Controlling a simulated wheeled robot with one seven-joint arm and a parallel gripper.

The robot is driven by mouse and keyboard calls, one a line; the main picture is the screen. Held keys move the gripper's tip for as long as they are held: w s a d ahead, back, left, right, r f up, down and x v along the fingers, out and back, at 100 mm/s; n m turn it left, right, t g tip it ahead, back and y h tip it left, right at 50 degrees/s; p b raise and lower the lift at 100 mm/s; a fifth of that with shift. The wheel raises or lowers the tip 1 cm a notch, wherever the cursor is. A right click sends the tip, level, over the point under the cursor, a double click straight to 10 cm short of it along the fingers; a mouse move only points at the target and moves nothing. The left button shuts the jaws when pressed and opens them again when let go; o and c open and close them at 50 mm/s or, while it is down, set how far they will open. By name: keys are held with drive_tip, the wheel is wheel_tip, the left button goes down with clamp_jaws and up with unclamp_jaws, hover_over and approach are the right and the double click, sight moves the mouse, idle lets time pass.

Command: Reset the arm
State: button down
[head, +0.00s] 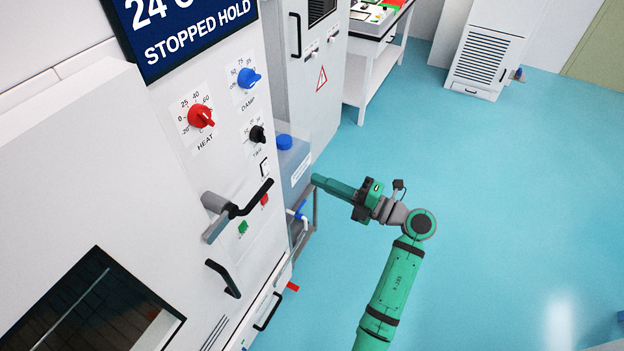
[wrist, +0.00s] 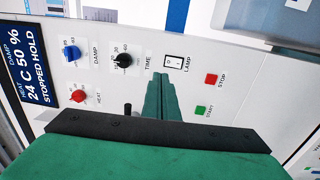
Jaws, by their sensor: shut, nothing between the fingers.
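My gripper (head: 316,180) is at the end of my green arm, pointing left toward the white cabinet front in the head view. In the wrist view its green fingers (wrist: 161,80) are together with nothing between them. They appear in front of the control panel, below the TIME knob and the LAMP switch (wrist: 174,65). No contact with the panel shows, though the exact gap cannot be told.
The cabinet carries a red HEAT knob (head: 201,116), a blue DAMP knob (head: 249,78), a black TIME knob (head: 257,133) and a black lever handle (head: 250,199). A container with a blue cap (head: 284,142) stands near my gripper. Blue floor (head: 510,190) is clear at right.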

drive_tip(key=shift+w, duration=0.15)
drive_tip(key=s+a+f+m+t+h, duration=0.1)
drive_tip(key=s+a+m+t, duration=0.4)
drive_tip(key=s, duration=0.3)
drive_tip(key=s+a+f+m+t, duration=0.1)
drive_tip(key=s+a+m+t, duration=0.4)
drive_tip(key=s, duration=0.3)
drive_tip(key=s+d+f+m+g+h, duration=0.1)
drive_tip(key=s+f+m+h, duration=0.2)
drive_tip(key=s+m+h, duration=0.2)
drive_tip(key=s+f+m+g+h, duration=0.2)
drive_tip(key=s+f+m+h, duration=0.2)
drive_tip(key=s+m, duration=0.4)
drive_tip(key=s+d+f+m+g+h, duration=0.1)
drive_tip(key=s+m+h, duration=0.4)
drive_tip(key=s, duration=0.7)
wheel_tip(320, 180, down, 2)
drive_tip(key=shift+s+d+f+m+g+h, duration=0.3)
drive_tip(key=shift+m+g, duration=0.2)
drive_tip(key=shift+m, duration=0.2)
drive_tip(key=shift+d, duration=0.2)
